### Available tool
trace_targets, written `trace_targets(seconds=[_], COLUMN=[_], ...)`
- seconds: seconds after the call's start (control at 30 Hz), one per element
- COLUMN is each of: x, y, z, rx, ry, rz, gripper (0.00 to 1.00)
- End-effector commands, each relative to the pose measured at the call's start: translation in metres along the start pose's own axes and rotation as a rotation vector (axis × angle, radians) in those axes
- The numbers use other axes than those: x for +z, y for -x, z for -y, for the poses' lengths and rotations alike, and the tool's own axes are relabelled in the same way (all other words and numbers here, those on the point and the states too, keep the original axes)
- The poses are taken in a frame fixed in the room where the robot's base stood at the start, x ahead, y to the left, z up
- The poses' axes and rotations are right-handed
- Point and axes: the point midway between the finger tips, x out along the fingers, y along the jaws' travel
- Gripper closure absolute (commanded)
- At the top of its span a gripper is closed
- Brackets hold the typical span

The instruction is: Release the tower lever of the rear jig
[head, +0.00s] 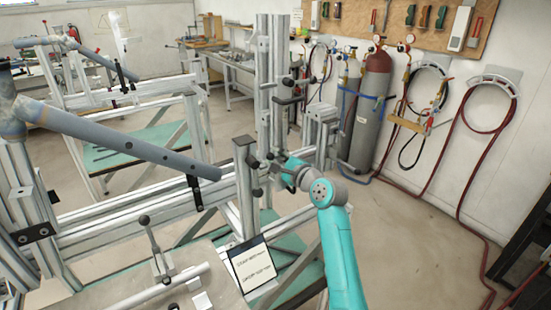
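A jig frame of aluminium profiles stands in front of me, with a tall upright tower (264,95) at its right end. Dark clamp parts with a black knob (288,82) sit on the tower's right side; I cannot tell clearly which of these is the lever. My teal arm reaches up from the lower right. My gripper (270,171) is low at the tower, beside a short post with a dark cap (244,141). Its fingers are small and partly hidden among dark fittings, so neither their opening nor any contact can be made out.
A grey tube (120,135) slopes across the jig on the left. A lever clamp (153,245) and a printed card (252,264) are in front. Another jig (130,95) stands behind left.

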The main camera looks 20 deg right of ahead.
Motion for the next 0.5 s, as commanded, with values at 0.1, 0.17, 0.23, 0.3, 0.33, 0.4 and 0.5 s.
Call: trace_targets(seconds=[0.1,0.17,0.23,0.3,0.33,0.4,0.5], x=[0.000,0.000,0.000,-0.001,-0.001,-0.001,-0.001], y=[0.000,0.001,0.005,0.012,0.016,0.028,0.048], z=[0.000,0.000,0.000,0.000,0.000,0.000,0.000], rx=[-0.001,-0.001,-0.001,-0.002,-0.002,-0.002,-0.002], ry=[0.000,0.001,0.000,0.001,0.000,0.001,0.001], rz=[0.000,0.000,0.000,0.000,-0.001,-0.001,-0.001], gripper=[0.64,0.64,0.64,0.64,0.64,0.64,0.64])
